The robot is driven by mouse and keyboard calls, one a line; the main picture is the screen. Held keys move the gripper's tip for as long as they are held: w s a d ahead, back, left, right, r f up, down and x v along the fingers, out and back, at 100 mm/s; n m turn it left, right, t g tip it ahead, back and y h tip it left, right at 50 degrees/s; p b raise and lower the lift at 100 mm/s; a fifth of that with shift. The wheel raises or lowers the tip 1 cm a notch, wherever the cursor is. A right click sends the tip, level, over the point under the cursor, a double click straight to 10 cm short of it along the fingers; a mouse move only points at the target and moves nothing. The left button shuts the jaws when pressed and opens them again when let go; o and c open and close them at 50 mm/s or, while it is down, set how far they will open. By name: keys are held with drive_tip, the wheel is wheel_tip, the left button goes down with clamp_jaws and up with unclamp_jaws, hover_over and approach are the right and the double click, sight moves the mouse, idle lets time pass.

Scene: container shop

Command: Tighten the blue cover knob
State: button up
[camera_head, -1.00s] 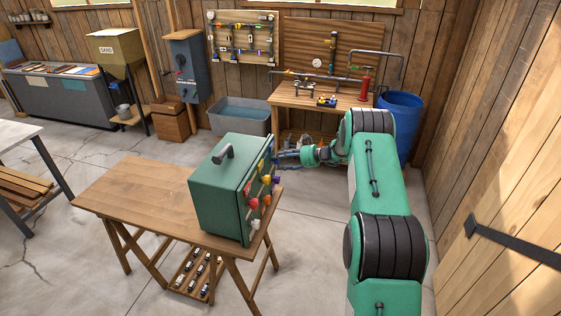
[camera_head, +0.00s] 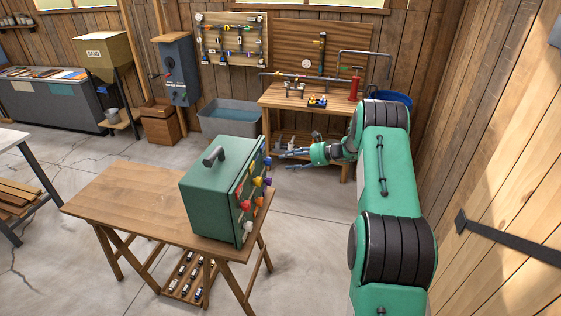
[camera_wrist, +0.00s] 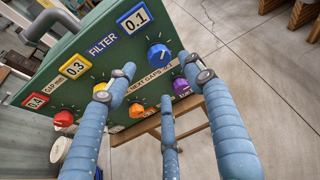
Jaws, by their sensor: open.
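The green cabinet (camera_head: 212,200) stands on the wooden table, its knob panel facing right in the head view. In the wrist view the panel (camera_wrist: 100,52) fills the upper left. The blue knob (camera_wrist: 158,55) sits below a blue plate marked 0.1, at the panel's upper right. Yellow, red, orange and purple knobs are also on the panel. My gripper (camera_head: 281,154) is to the right of the panel, apart from it. Its blue fingers (camera_wrist: 160,95) are spread and empty, reaching toward the panel. The blue knob shows between and beyond the two upper fingertips, with no contact visible.
The wooden table (camera_head: 118,203) has bare room left of the cabinet. The floor right of the table is clear. A wooden wall or door (camera_head: 500,190) bounds the right side.

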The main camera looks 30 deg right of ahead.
drive_tip(key=v, duration=0.3)
idle(0.6)
